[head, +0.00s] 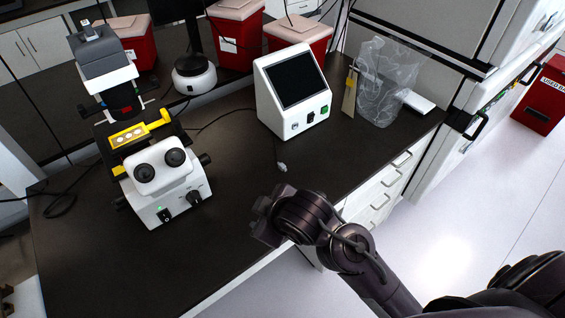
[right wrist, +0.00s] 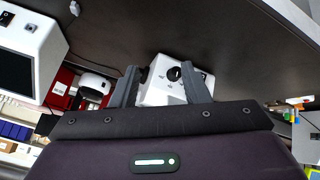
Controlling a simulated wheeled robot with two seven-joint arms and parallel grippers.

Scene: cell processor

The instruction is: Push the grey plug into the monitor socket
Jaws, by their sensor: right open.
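The grey plug (head: 282,168) lies on the dark counter in front of the white monitor (head: 267,101), apart from it. The plug also shows at the top of the right wrist view (right wrist: 75,8). The monitor has a dark tilted screen, with a small socket (head: 295,126), a black part and a green switch on its lower front; it shows at the left of the right wrist view (right wrist: 52,50). My right gripper (head: 262,222) is over the counter's front edge, nearer than the plug. In the right wrist view its fingers (right wrist: 162,84) are apart and empty. My left gripper is out of view.
A white microscope (head: 160,200) stands on the left of the counter (head: 235,150). Red bins (head: 240,35) stand behind. A clear plastic bag (head: 378,85) stands right of the monitor. The counter around the plug is clear.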

